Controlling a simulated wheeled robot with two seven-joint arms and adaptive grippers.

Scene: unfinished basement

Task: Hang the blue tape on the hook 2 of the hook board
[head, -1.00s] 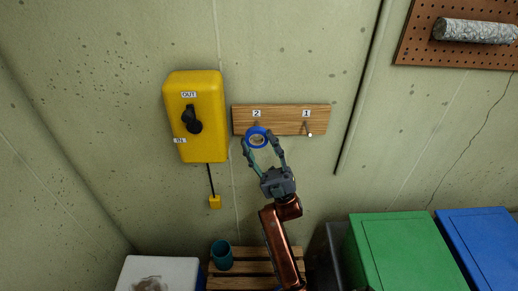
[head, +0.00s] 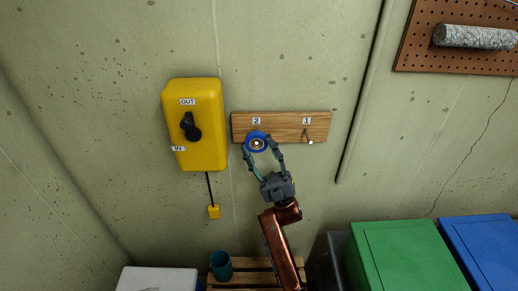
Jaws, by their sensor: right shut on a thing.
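The wooden hook board (head: 283,128) is on the wall, with label 2 on its left and label 1 on its right. Hook 1 (head: 308,136) is bare, with a pale tip. The blue tape (head: 248,142) is a ring in front of the board, just below label 2. My right gripper (head: 263,145) is shut on the tape, its fingers reaching up from below. A pale spot, which looks like the tip of hook 2 (head: 258,143), shows inside the ring's hole. The rest of hook 2 is hidden. I cannot tell how deep the hook sits in the ring. My left gripper is out of view.
A yellow switch box (head: 208,140) with a black knob is on the wall left of the board. Below are a teal cup (head: 221,265) on a slatted wooden surface, a white lid (head: 158,281), and green (head: 402,256) and blue (head: 484,250) bins at right.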

